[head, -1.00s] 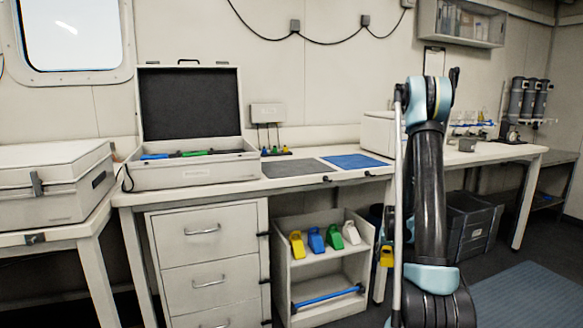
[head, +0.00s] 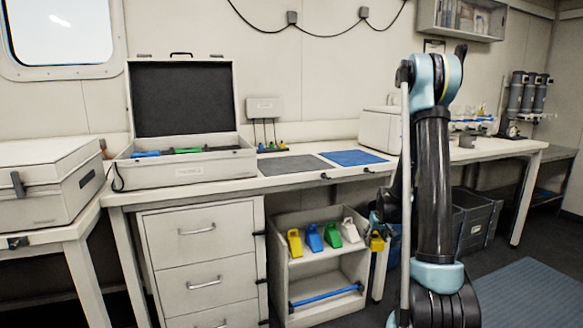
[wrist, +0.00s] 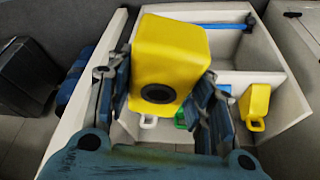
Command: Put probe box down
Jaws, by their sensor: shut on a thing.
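The yellow probe box (wrist: 165,65), with a dark round opening in its face, is held between the two fingers of my gripper (wrist: 165,100) in the wrist view. The gripper is shut on it. In the head view, the yellow box (head: 377,241) hangs at my gripper (head: 378,222), just right of the open shelf unit, and looks clear of any surface. My arm hides part of that area. The shelf unit (head: 326,270) stands under the bench.
On its upper shelf stand yellow (head: 295,243), blue (head: 314,238), green (head: 332,235) and white (head: 350,230) holders. A blue bar (head: 327,296) crosses lower down. The bench above carries an open case (head: 185,168), a grey mat (head: 287,171) and a blue mat (head: 353,158).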

